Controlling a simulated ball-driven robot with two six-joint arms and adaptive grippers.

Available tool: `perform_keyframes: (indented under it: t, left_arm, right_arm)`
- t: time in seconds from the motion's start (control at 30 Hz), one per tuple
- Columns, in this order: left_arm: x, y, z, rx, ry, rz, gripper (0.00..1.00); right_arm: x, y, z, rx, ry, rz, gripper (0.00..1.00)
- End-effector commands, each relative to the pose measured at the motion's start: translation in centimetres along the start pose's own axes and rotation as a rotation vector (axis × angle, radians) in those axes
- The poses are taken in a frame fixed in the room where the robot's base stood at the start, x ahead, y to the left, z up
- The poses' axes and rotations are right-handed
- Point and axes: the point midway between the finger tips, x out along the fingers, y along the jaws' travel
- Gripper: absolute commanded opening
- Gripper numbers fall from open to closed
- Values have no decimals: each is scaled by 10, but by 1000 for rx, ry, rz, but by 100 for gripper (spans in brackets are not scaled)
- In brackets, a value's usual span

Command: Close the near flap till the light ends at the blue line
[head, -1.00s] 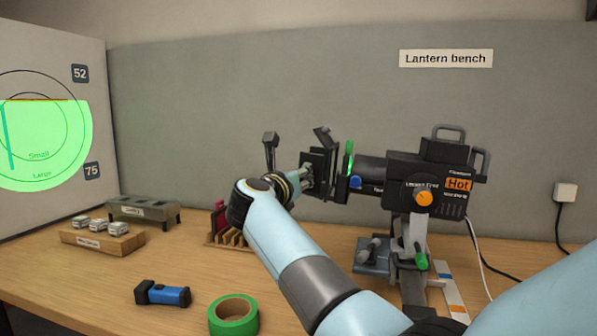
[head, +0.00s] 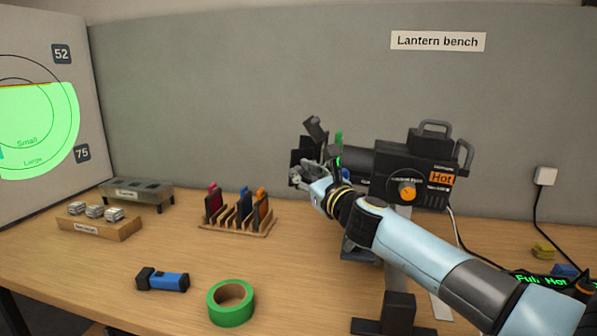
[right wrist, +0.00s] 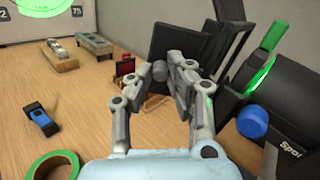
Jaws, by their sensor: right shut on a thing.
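The black lantern (head: 375,170) stands at the centre right, with dark flaps at its front. The upper flap (head: 315,128) stands tilted up. My right gripper (head: 300,174) is at the front of the lantern, shut on the near flap, which it partly hides. In the right wrist view the fingertips (right wrist: 174,70) close by the dark plates and a round knob (right wrist: 160,70). Green light (head: 38,120) covers the lower part of the target circles on the screen, with a flat top edge. Only a teal bit of the blue line (head: 2,153) shows at the left picture edge. My left gripper is out of view.
A rack (head: 238,222) of coloured slides stands left of the lantern. A blue torch (head: 165,280) and green tape roll (head: 231,301) lie in front. A grey holder (head: 137,190) and a wooden block of small pieces (head: 98,226) sit near the screen.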

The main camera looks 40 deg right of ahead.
Motion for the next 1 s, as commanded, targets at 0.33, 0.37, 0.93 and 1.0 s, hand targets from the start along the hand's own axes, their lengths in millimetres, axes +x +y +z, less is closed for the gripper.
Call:
perform_keyframes:
  t: [0.33, 0.37, 0.93, 1.0]
  left_arm:
    - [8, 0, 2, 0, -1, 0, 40]
    - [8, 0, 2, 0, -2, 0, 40]
    - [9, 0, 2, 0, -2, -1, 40]
    - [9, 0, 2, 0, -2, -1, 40]
  right_arm:
    - [-3, -4, -1, 0, -25, 85, 0]
    - [-3, -4, -1, -1, -26, 89, 0]
    - [-4, -5, 0, 1, -30, 105, 0]
    - [-4, -5, 0, 1, -30, 104, 21]
